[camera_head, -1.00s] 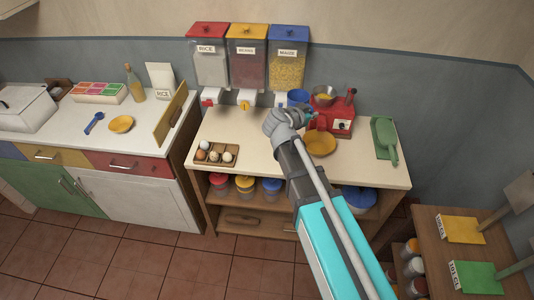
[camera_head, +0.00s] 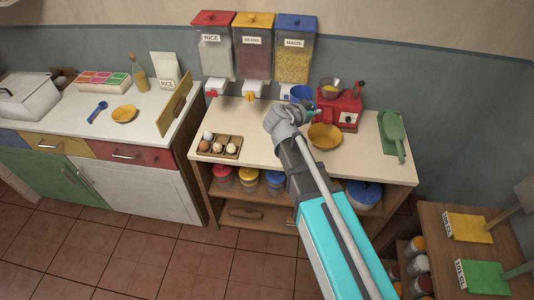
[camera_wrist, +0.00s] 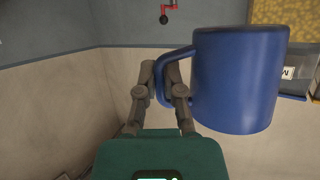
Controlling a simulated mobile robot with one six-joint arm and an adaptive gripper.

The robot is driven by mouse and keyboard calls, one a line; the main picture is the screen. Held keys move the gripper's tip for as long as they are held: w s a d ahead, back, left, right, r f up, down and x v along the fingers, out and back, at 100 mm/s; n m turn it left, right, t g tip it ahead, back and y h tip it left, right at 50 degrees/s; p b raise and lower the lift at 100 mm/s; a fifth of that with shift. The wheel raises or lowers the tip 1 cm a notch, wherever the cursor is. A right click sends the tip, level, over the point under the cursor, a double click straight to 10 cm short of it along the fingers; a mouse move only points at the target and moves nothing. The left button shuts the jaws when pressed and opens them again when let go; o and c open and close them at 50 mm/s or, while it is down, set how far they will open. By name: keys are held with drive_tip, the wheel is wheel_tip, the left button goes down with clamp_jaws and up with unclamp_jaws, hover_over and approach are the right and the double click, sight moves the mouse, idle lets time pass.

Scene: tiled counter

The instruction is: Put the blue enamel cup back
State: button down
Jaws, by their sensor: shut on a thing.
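The blue enamel cup (camera_wrist: 238,82) fills the right of the wrist view, with its handle toward my gripper (camera_wrist: 168,75). My gripper's fingers are shut on the cup's handle. My gripper (camera_head: 312,112) is largely hidden behind my wrist there. Whether the cup touches the counter cannot be told from the head view.
The rice, beans and maize dispensers (camera_head: 295,52) hang on the wall behind. The counter's front-middle is clear.

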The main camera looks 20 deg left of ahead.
drive_tip(key=s+a+f+b, duration=0.2)
drive_tip(key=s+f+b, duration=0.3)
drive_tip(key=f+b, duration=0.2)
drive_tip(key=s+a+f+b, duration=0.3)
drive_tip(key=s+f+b, duration=0.2)
drive_tip(key=f+b, duration=0.2)
drive_tip(key=shift+a+f, duration=0.25)
drive_tip(key=shift+f, duration=0.45)
drive_tip(key=w+a+f+b, duration=0.2)
drive_tip(key=w, duration=0.1)
drive_tip(key=w+a+f+b, duration=0.2)
drive_tip(key=w+f+b, duration=0.1)
drive_tip(key=w+a+f+b, duration=0.2)
drive_tip(key=w+b, duration=0.1)
drive_tip(key=shift+w+a+f, duration=0.4)
drive_tip(key=shift+w+a+f+b, duration=0.35)
drive_tip(key=shift+w+f+b, duration=0.15)
drive_tip(key=shift+f+b, duration=0.15)
drive_tip(key=shift+w+a+f+b, duration=0.25)
drive_tip(key=shift+w+f+b, duration=0.1)
drive_tip(key=shift+f+b, duration=1.65)
drive_tip(key=shift+b, duration=0.05)
